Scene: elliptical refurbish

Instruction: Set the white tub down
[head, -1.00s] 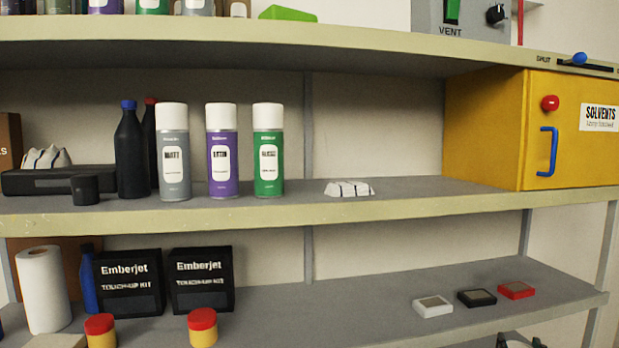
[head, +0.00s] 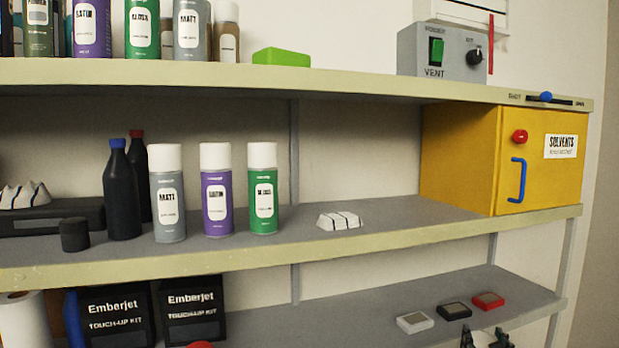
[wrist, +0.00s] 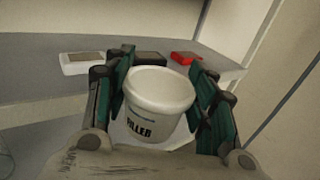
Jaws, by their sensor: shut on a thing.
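The white tub (wrist: 158,108), labelled FILLER, is upright between the two green-padded fingers of my gripper (wrist: 163,100) in the wrist view. The gripper is shut on it. In the head view only the tips of my gripper (head: 487,338) show at the bottom edge, right of centre, in front of the lower shelf (head: 360,318). The tub is not clear there.
On the lower shelf sit a white block (head: 415,322), a black block (head: 453,312) and a red block (head: 488,300). Two black Emberjet boxes (head: 195,310) stand at left. Between boxes and blocks the shelf is bare. Spray cans and a yellow solvents cabinet (head: 545,165) are above.

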